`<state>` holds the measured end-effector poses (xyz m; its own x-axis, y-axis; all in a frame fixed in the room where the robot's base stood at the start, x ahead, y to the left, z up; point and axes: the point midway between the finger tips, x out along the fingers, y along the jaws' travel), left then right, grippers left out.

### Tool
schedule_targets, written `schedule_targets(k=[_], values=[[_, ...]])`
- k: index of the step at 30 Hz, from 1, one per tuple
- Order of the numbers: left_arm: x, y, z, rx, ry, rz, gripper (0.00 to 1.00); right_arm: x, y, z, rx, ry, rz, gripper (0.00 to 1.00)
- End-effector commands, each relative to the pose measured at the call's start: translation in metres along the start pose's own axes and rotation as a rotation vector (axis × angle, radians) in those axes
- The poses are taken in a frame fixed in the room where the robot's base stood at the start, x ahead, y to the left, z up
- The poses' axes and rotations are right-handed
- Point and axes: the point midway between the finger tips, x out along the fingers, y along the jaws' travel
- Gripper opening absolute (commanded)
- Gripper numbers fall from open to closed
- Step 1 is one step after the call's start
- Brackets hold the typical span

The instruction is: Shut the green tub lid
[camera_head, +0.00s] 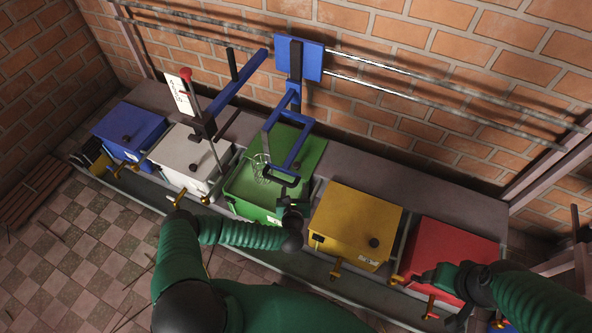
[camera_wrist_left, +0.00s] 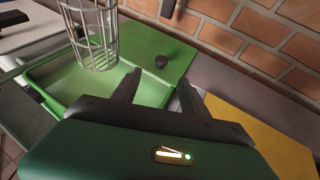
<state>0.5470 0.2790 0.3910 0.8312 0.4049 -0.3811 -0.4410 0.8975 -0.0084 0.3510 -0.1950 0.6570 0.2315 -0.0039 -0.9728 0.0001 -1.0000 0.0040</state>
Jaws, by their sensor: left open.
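The green tub (camera_head: 246,207) stands in the middle of the row, its top partly open. In the left wrist view its pale green inside shows within the rim (camera_wrist_left: 32,72). Its flat green lid (camera_head: 312,150) lies toward the wall side, uncovering the near part. The lid's dark knob (camera_wrist_left: 161,62) shows in the left wrist view. My left gripper (camera_head: 294,190) is at the tub's right side. In the left wrist view its spread, empty fingers (camera_wrist_left: 157,84) point toward the lid, with the knob beyond them. My right gripper (camera_head: 432,277) is over the red tub; its fingers are unclear.
A wire basket (camera_wrist_left: 92,40) hangs over the green tub's opening. A blue frame (camera_head: 293,140) reaches over the tub from the wall rails. Blue (camera_head: 128,128), white (camera_head: 188,160), yellow (camera_head: 355,222) and red (camera_head: 455,250) lidded tubs flank it.

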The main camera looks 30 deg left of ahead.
Motion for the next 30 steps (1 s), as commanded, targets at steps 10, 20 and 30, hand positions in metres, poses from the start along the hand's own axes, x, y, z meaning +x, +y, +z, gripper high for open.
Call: schedule_targets(k=[10, 20, 30], values=[[0.094, -0.003, -0.006, 0.009, -0.002, -0.002, 0.52, 0.043, 0.000, 0.011, 0.000, -0.001, 0.000, 0.65], [0.138, -0.002, -0.002, 0.006, 0.001, -0.004, 0.52, 0.060, 0.000, 0.015, 0.000, -0.001, 0.000, 0.65], [0.138, -0.003, -0.001, 0.006, 0.002, -0.005, 0.39, 0.059, 0.000, 0.014, 0.000, -0.001, 0.000, 0.65]])
